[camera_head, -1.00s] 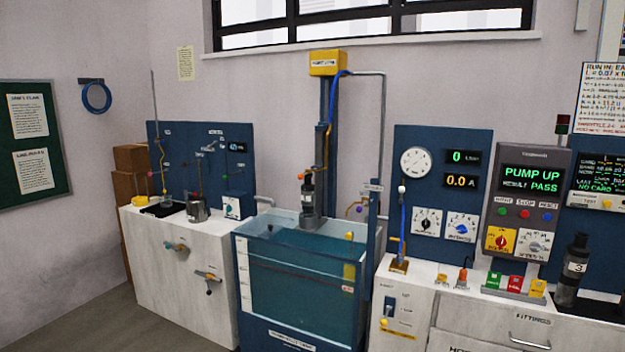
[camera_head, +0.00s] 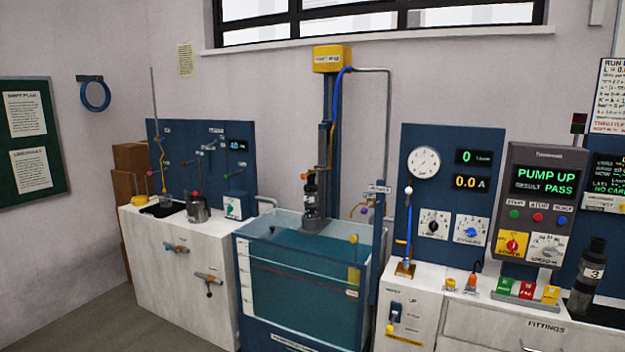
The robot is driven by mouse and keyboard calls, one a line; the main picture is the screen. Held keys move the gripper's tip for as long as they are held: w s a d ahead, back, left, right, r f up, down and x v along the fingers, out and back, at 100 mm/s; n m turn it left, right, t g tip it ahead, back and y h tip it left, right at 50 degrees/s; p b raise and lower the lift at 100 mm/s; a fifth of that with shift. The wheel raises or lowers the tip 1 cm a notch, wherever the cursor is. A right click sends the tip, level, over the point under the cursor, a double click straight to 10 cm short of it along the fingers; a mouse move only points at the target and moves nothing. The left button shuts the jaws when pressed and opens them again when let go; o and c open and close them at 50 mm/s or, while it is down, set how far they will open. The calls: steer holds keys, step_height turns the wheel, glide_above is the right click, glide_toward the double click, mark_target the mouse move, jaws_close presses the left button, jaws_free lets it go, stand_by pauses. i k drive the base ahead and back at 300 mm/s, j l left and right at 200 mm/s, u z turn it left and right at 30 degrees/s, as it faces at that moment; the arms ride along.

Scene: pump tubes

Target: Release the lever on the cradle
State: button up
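A dark pump (camera_head: 310,194) with a pale label stands upright in the cradle above the glass-walled water tank (camera_head: 240,290). The cradle is on a dark vertical post (camera_head: 325,145) under a yellow box (camera_head: 332,59). A small orange part (camera_head: 319,168) shows beside the pump's top. It may be the cradle lever, but it is too small to tell its position. A blue hose (camera_head: 338,95) hangs from the top of the post. My gripper is not in view.
A white counter (camera_head: 180,285) stands left of the tank. A white cabinet (camera_head: 408,320) stands to the right. A control panel (camera_head: 541,205) reads "PUMP UP, RESULT PASS". Another dark pump (camera_head: 587,278) marked 3 stands at far right. Floor shows at lower left.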

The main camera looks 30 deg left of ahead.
mark_target(311, 173)
steer(key=i+j, duration=0.95)
steer(key=i, duration=0.15)
steer(key=i+j+u, duration=0.1)
steer(key=i+j, duration=0.35)
steer(key=i, duration=0.15)
steer(key=i+j, duration=0.85)
steer(key=i, duration=0.3)
